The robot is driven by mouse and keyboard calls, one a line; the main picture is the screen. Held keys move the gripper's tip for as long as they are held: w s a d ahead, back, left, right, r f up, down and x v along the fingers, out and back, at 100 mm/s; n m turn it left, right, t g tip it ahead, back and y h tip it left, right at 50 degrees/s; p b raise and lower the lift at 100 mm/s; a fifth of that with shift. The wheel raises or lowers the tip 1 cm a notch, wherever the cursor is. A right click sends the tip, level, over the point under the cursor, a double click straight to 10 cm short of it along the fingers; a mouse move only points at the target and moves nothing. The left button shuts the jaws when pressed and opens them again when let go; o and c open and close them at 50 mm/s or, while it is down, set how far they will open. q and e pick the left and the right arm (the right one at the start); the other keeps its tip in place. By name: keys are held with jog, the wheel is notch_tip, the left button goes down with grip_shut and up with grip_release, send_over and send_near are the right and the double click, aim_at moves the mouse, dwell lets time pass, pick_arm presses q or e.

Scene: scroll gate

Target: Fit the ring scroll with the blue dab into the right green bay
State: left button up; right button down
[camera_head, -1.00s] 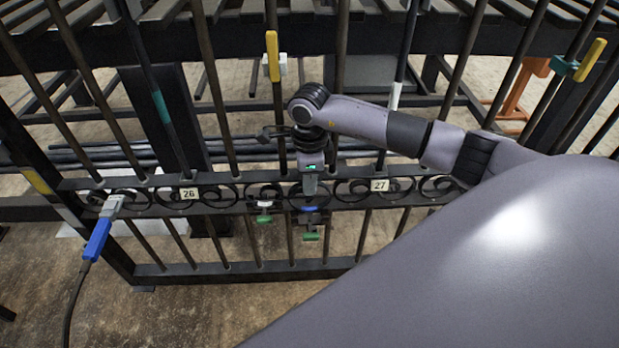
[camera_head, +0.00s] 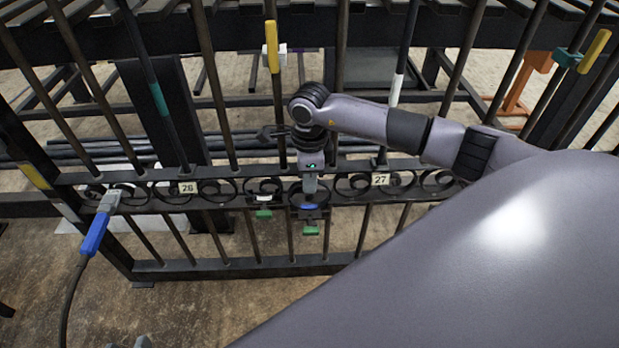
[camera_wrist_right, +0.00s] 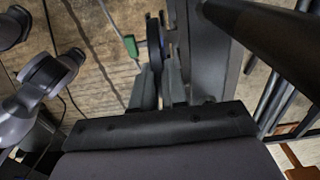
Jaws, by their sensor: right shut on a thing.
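My right gripper (camera_head: 311,186) points down at the scroll rail between plates 26 and 27. It is shut on a dark ring scroll, whose blue dab (camera_head: 309,207) shows just below the fingers. In the right wrist view the dark scroll (camera_wrist_right: 155,45) stands edge-on between the fingers (camera_wrist_right: 160,90). A green piece (camera_head: 311,230) shows right below the blue dab, and another green piece (camera_head: 263,213) is to its left under the rail. Whether the scroll is seated in the bay is hidden. A small grey piece at the bottom edge may be my left gripper (camera_head: 140,343); its jaws are unclear.
Number plates 26 (camera_head: 188,188) and 27 (camera_head: 380,179) sit on the scroll rail (camera_head: 225,203). Upright bars stand close around my right arm. A blue-handled tool with a cable (camera_head: 96,234) is on the rail's left end. Yellow handles (camera_head: 271,47) hang above.

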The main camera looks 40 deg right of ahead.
dwell(0.4)
jog(key=shift+f+b, duration=1.1)
jog(key=shift+f, duration=0.45)
dwell(1.2)
jog(key=c, duration=1.1)
grip_release()
